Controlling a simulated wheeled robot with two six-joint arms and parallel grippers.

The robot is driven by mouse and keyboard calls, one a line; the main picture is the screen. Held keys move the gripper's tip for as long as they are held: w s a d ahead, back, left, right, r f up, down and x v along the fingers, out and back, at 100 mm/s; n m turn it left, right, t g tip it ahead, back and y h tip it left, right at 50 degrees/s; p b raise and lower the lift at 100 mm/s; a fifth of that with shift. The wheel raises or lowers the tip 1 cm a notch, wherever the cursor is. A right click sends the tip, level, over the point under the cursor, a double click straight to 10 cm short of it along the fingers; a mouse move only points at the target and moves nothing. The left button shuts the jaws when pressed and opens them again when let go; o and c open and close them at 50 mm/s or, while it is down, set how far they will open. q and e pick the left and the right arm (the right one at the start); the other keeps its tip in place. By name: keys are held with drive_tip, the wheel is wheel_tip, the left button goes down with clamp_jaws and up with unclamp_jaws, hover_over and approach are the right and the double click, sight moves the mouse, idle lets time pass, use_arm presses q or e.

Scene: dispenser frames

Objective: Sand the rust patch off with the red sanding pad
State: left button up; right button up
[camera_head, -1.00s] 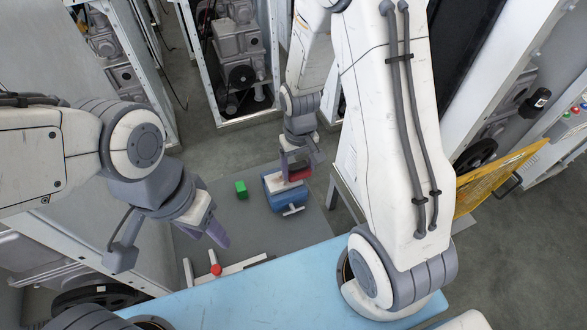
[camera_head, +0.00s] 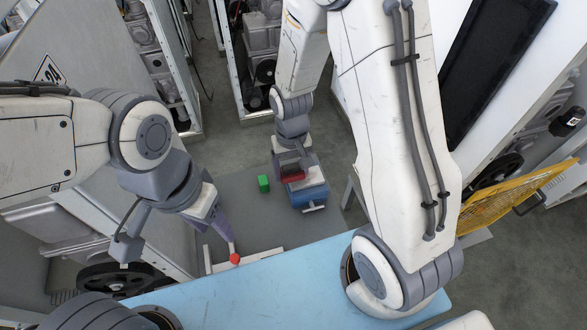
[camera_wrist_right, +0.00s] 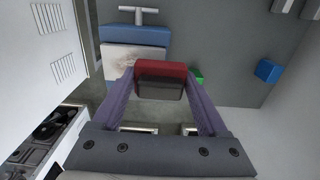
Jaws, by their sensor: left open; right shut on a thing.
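My right gripper (camera_head: 290,168) is shut on the red sanding pad (camera_head: 293,175), which also shows between the purple fingers in the right wrist view (camera_wrist_right: 161,70). The pad is at the left part of the white plate (camera_head: 313,181) on a blue vise-like block (camera_head: 312,198). In the right wrist view a faint brownish rust patch (camera_wrist_right: 122,62) shows on the plate, left of the pad. The pad hides part of the plate; I cannot tell if they touch. My left gripper (camera_head: 226,234) is open and empty, close to a red knob (camera_head: 235,258).
A small green block (camera_head: 263,183) lies left of the blue block on the grey surface. White bars (camera_head: 262,254) lie by the red knob. A blue cube (camera_wrist_right: 268,70) shows in the right wrist view. A yellow mesh panel (camera_head: 510,196) stands at right, with cabinets around.

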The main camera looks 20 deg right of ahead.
sight(291, 167)
drive_tip(key=shift+r+p, duration=0.35)
drive_tip(key=shift+r, duration=0.5)
drive_tip(key=shift+r+p, duration=0.7)
wheel_tip(291, 167, up, 3)
drive_tip(key=p, duration=0.3)
drive_tip(key=shift+r, duration=0.2)
drive_tip(key=shift+f, duration=0.1)
